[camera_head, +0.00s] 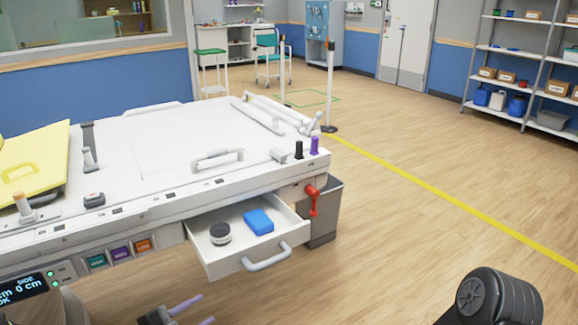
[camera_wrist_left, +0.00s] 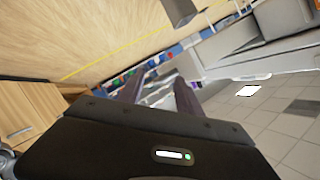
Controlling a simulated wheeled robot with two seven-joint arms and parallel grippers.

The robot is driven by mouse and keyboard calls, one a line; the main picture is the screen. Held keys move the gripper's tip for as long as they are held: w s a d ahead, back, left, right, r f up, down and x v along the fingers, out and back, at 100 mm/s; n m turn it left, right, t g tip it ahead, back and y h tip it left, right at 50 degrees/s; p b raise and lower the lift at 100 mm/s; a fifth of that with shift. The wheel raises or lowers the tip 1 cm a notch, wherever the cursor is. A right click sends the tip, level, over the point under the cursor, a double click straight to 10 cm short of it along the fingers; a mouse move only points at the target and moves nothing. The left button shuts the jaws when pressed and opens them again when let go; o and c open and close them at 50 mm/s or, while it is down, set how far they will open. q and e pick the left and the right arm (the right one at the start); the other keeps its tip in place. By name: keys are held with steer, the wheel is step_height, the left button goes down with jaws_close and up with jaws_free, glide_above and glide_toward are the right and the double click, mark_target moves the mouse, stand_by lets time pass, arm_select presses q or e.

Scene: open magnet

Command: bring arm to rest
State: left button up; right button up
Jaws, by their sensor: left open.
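My left gripper (camera_head: 190,308) shows at the bottom of the head view, low in front of the white bench and below its open drawer. Its two fingers are apart with nothing between them. In the left wrist view the gripper (camera_wrist_left: 158,90) is also open and empty, its dark fingers pointing away over a tilted view of the room. A dark rounded arm part of mine (camera_head: 498,298) shows at the bottom right of the head view. My right gripper is not visible.
The white bench (camera_head: 150,140) fills the left. Its drawer (camera_head: 226,268) is pulled out and holds a dark round object (camera_head: 220,234) and a blue block (camera_head: 258,221). A red handle (camera_head: 313,199) is at the corner. Open floor (camera_head: 430,210) lies to the right; shelves (camera_head: 515,85) stand behind.

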arm_select(q)
steer(key=s+d+f+n+g+y+p, duration=0.2)
steer(key=s+f+n+g+y+p, duration=0.4)
steer(key=f+n, duration=0.75)
steer(key=s+d+f+n+g+h+p, duration=0.1)
steer(key=s+d+n+g+p, duration=0.1)
steer(key=s+d, duration=0.3)
steer(key=s+d+f+n+g+h+p, duration=0.1)
steer(key=s+d, duration=0.5)
steer(key=s, duration=0.7)
steer(key=g+p, duration=0.1)
steer(key=g, duration=0.1)
steer(key=shift+s+d+f+n+g+p, duration=0.15)
steer(key=shift+s+d+n+g+p, duration=0.15)
steer(key=shift+n+p, duration=0.1)
